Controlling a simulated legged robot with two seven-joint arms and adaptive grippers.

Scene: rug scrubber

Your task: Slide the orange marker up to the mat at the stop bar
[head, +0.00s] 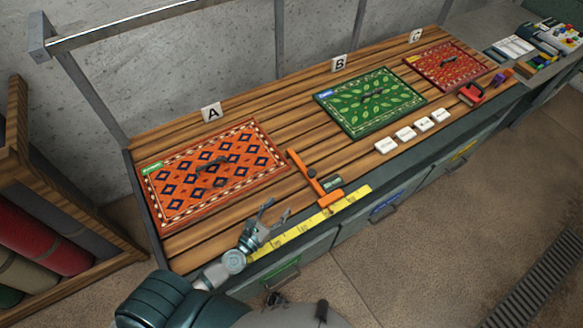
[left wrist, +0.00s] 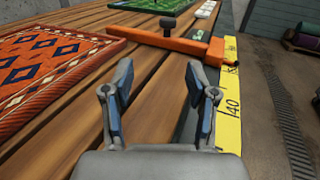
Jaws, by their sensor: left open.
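The orange marker (head: 308,172) is a T-shaped piece. Its long arm lies across the wooden planks and its short head sits at the yellow scale (head: 358,197) on the front edge. It stands just right of the orange patterned mat (head: 250,137) at sign A, with a gap between them. My left gripper (head: 272,217) is open and empty, near the front edge below that mat and left of the marker's head. In the left wrist view, the marker (left wrist: 172,42) lies ahead, beyond the open fingers (left wrist: 158,82). I cannot pick out a separate stop bar.
A small green-labelled item (head: 332,183) lies beside the marker. A green leaf mat (head: 352,131) and a red mat (head: 425,76) lie farther right. Several white blocks (head: 405,134) and a red-and-black tool (head: 470,95) sit near the front edge.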

